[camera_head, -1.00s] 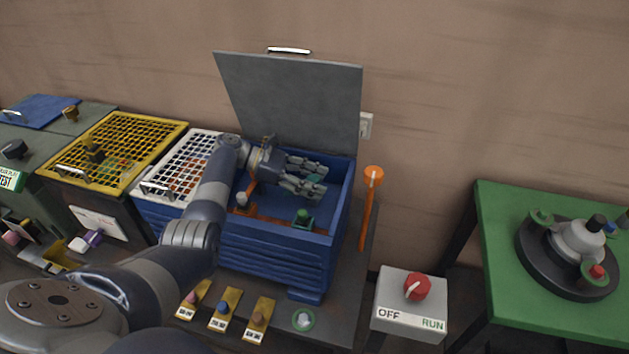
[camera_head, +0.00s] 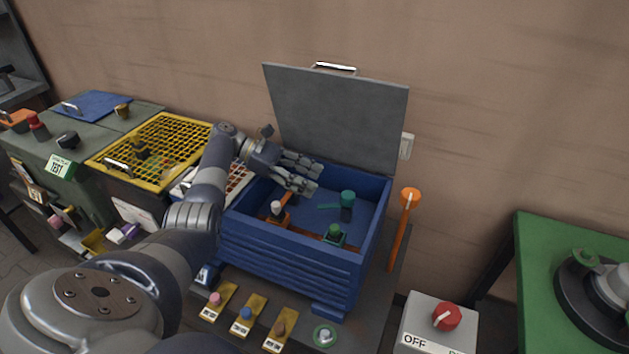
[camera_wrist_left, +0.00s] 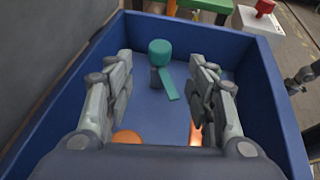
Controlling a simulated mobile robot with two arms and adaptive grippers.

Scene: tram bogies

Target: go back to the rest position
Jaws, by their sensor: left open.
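My left gripper (camera_head: 305,176) is open and empty over the back left part of an open blue box (camera_head: 290,262). In the left wrist view, its two fingers (camera_wrist_left: 160,90) stand wide apart above the box's blue floor. A teal-topped piece with a flat teal arm (camera_head: 347,199) is inside the box; it also shows beyond the fingertips in the left wrist view (camera_wrist_left: 159,52). A green-topped piece (camera_head: 334,234) and a white-topped piece on an orange base (camera_head: 277,210) are in the box too.
The grey lid (camera_head: 340,115) stands raised behind the box. An orange lever (camera_head: 402,228) rises at its right, with an OFF switch box (camera_head: 438,325) in front. A yellow grid (camera_head: 155,143) lies to the left. A green table (camera_head: 540,250) is at the right.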

